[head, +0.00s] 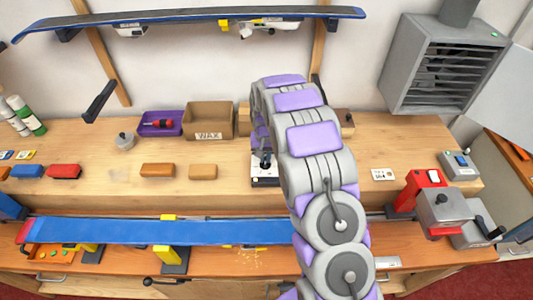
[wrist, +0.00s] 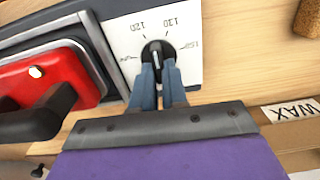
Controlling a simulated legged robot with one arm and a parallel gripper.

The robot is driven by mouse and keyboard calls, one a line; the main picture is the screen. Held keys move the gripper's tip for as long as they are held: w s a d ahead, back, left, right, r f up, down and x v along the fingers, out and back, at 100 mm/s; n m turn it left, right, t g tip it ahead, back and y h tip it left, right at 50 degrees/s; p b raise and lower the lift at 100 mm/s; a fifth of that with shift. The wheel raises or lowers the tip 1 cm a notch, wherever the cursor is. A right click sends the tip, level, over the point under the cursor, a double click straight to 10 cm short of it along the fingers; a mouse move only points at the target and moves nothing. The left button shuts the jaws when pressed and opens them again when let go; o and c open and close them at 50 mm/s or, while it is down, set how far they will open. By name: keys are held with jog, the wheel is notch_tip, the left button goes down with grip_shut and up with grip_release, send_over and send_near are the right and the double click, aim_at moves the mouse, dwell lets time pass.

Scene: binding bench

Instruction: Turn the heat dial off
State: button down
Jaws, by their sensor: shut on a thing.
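The heat dial (wrist: 147,53) is a small black knob with a pale pointer mark, on a white scale plate (wrist: 185,22) with printed numbers such as 120 and 130. In the wrist view the pointer is near the 120–130 part of the scale. My gripper (wrist: 160,72) has its two blue-grey fingers closed on the sides of the knob. The red iron body (wrist: 50,75) with a dark handle is left of the plate. In the head view my arm covers much of this spot; a small white plate (head: 265,182) shows beside it.
On the bench are a cardboard WAX box (head: 208,121), a purple tray (head: 160,123), and orange wax blocks (head: 157,170). A blue ski (head: 150,231) lies along the front. A grey heater (head: 445,65) hangs at right. The bench right of my arm has some free room.

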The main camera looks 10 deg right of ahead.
jog(key=n, duration=0.3)
jog(key=n+p, duration=0.1)
jog(key=shift+s+a+f+n, duration=0.1)
jog(key=shift+s+a+n, duration=0.1)
jog(key=shift+a+n, duration=0.1)
jog(key=n+p, duration=0.1)
jog(key=n, duration=0.2)
jog(key=shift+n, duration=0.4)
jog(key=n, duration=0.4)
jog(key=shift+s+a, duration=0.1)
jog(key=shift+s, duration=0.05)
jog(key=shift+n, duration=1.8)
jog(key=shift+n+p, duration=0.3)
jog(key=c, duration=1.2)
grip_release()
jog(key=shift+d, duration=0.3)
jog(key=shift+o, duration=0.2)
jog(key=shift+a, duration=0.15)
